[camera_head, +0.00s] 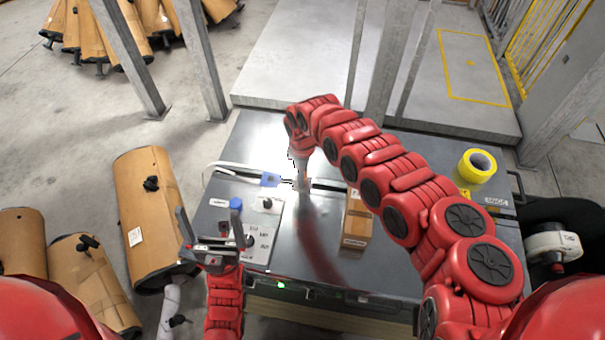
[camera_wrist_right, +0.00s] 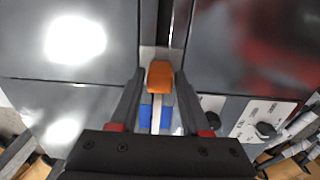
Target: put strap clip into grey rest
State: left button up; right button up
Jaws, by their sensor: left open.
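An orange piece, which looks like the strap clip (camera_wrist_right: 160,76), sits between the fingertips of my right gripper (camera_wrist_right: 160,84) in the wrist view. The fingers press close on both its sides. A pale strip runs from it over a blue block (camera_wrist_right: 145,112), also seen in the head view (camera_head: 270,180). A grey block, likely the grey rest (camera_wrist_right: 148,53), lies just beyond the clip; the clip overlaps it in view, and I cannot tell whether they touch. In the head view my right gripper (camera_head: 300,182) points down at the table. My left gripper (camera_head: 208,222) is open and empty.
The dark table (camera_head: 325,262) carries a cardboard box (camera_head: 356,225), yellow tape roll (camera_head: 477,165) and a control panel (camera_head: 262,225) near my left gripper.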

jog(key=o, duration=0.3)
notch_tip(320, 180, up, 18)
jog(key=b, duration=0.2)
jog(key=shift+f, duration=0.25)
jog(key=shift+f, duration=0.1)
dwell(0.5)
